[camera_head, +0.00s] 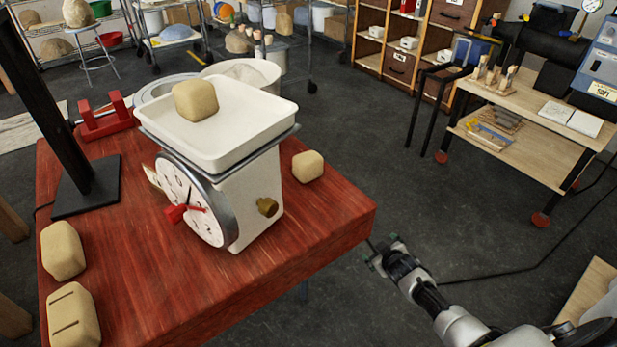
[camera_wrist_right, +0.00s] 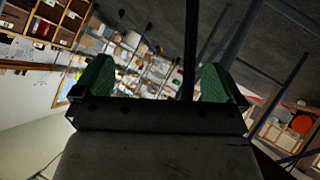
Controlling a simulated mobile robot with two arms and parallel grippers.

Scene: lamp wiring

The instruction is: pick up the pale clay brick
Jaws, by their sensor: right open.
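Several pale clay bricks are on the red table (camera_head: 290,232). One brick (camera_head: 195,100) sits in the white tray (camera_head: 240,125) of the dial scale (camera_head: 250,205). A smaller brick (camera_head: 308,167) lies on the table just right of the scale. A plain brick (camera_head: 63,250) and a brick with two dark grooves (camera_head: 73,316) lie at the left front. My right gripper (camera_head: 379,251) is off the table's right corner, apart from every brick. In the right wrist view its green-padded fingers (camera_wrist_right: 156,82) are spread with nothing between them. My left gripper is not in view.
A dark upright post on a flat base (camera_head: 88,188) and a red metal piece (camera_head: 105,120) stand at the table's left and back. A wooden bench (camera_head: 520,140) is at the right.

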